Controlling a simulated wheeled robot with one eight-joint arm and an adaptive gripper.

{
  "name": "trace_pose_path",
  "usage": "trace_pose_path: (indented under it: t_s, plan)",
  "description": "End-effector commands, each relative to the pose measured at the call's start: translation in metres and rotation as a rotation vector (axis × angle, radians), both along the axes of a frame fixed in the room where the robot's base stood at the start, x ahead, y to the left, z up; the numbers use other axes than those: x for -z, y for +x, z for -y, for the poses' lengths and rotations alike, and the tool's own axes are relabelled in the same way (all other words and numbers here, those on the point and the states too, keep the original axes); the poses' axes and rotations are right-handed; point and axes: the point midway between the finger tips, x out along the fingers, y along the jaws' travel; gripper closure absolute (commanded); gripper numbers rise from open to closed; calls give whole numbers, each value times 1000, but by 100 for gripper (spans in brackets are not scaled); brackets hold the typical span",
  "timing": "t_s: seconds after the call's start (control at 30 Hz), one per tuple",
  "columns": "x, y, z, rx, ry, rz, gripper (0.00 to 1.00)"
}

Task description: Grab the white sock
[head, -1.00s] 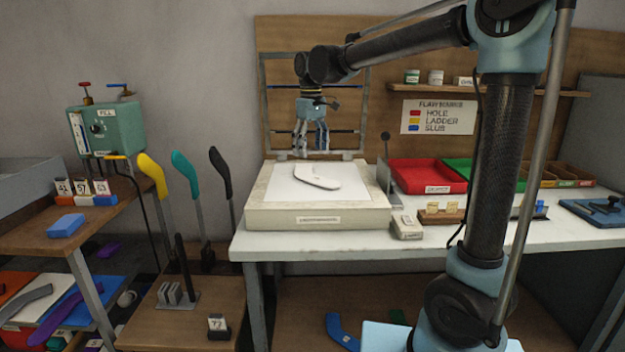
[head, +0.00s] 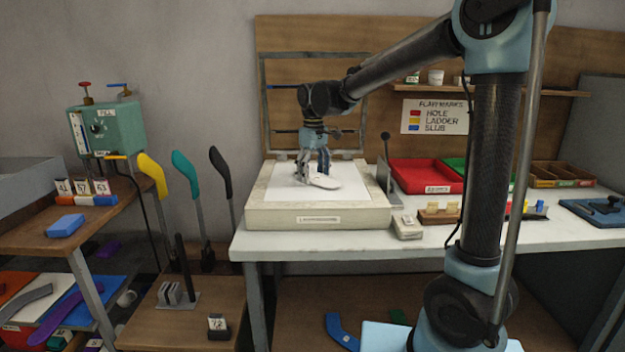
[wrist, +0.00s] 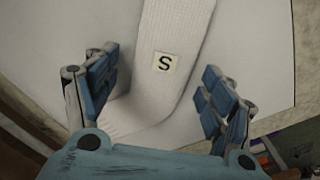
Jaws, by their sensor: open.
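The white sock (head: 324,181) lies flat on the white sheet of the inspection block (head: 262,207).
A red tray (head: 425,176) and a green tray stand right of the block on the bench. A small grey device (head: 407,227) and an upright lever (head: 386,155) are beside the block. Coloured leg forms (head: 187,172) stand at left.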

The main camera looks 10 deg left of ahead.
Motion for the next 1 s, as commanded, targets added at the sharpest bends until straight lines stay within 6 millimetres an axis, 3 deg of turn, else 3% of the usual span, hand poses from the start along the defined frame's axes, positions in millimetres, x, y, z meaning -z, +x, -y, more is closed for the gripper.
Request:
trace_pose_path:
  t_s: [0.1, 0.3, 0.73, 1.0]
  plan:
    - [0, 0, 0, 0, 0, 0, 24]
    - [0, 0, -1, -1, 0, 0, 64]
    - [-5, -1, -1, -2, 0, 0, 64]
    - [-44, -1, -1, -2, 0, 0, 64]
